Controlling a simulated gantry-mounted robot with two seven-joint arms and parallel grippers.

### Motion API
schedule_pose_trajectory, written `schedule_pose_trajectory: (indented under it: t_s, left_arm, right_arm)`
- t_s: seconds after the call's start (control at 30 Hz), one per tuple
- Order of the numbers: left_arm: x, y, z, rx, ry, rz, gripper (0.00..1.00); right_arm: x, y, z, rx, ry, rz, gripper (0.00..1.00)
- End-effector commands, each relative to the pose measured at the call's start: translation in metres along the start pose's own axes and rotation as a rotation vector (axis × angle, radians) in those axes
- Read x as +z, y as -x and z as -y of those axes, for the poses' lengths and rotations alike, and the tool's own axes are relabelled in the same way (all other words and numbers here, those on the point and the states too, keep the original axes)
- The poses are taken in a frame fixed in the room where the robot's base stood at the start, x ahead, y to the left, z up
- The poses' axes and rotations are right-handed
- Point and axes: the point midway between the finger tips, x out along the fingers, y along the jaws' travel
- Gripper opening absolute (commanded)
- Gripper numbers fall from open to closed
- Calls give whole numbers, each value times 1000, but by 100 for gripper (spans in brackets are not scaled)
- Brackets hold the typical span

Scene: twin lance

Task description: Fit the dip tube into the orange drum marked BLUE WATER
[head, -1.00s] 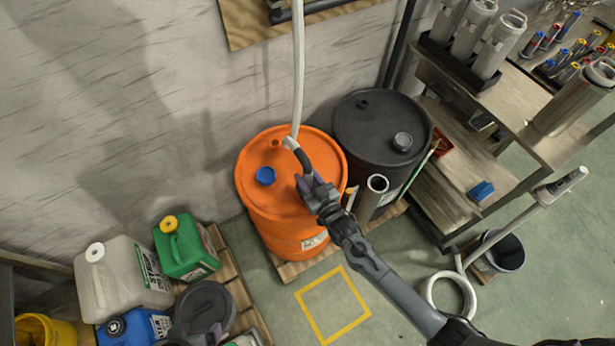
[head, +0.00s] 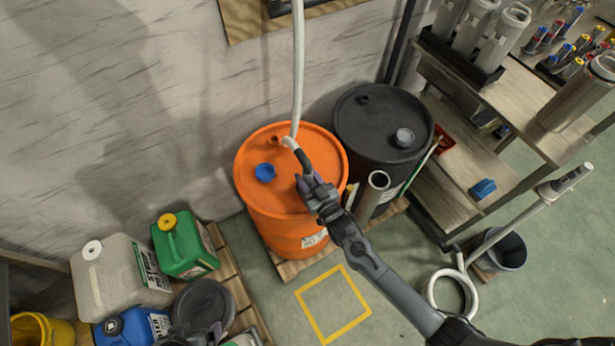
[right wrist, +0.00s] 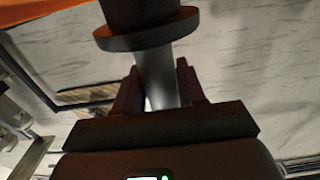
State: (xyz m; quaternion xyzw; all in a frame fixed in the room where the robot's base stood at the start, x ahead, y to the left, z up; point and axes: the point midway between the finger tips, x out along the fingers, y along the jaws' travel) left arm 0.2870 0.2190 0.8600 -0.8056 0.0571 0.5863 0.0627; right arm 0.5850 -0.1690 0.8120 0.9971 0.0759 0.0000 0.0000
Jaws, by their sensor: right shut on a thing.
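The orange drum (head: 255,205) stands on a pallet against the wall in the head view. Its white label (head: 315,240) is too small to read. A blue cap (head: 265,173) is on its lid, with a small dark hole (head: 273,140) behind it. My right gripper (head: 308,186) is over the right part of the lid, shut on the dip tube. In the right wrist view, a grey length of the tube (right wrist: 158,80) is between the fingers, with a dark collar (right wrist: 146,34) beside them. Whether the tube enters the drum is hidden.
A pale hose (head: 298,75) hangs above the drum to a dark elbow. A black drum (head: 365,125) and an upright grey pipe (head: 374,188) stand close on the right. Jugs (head: 185,245) crowd the left pallet.

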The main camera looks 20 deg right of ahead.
Motion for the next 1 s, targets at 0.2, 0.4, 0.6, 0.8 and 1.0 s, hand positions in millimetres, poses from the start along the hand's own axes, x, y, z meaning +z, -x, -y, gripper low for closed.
schedule_pose_trajectory:
  t_s: [0.2,0.4,0.6,0.8,1.0]
  left_arm:
    - [2,-5,0,0,0,0,92]
    - [3,-8,0,0,0,0,92]
    - [4,-12,0,0,0,0,92]
    - [4,-13,0,0,0,0,92]
    - [4,-13,0,0,0,0,92]
  right_arm:
    - [5,-1,0,0,0,-4,3]
    - [9,-1,0,0,0,-4,3]
    - [14,-1,0,0,0,-4,3]
    - [17,-1,0,0,0,-3,42]
    - [18,0,0,0,0,-2,69]
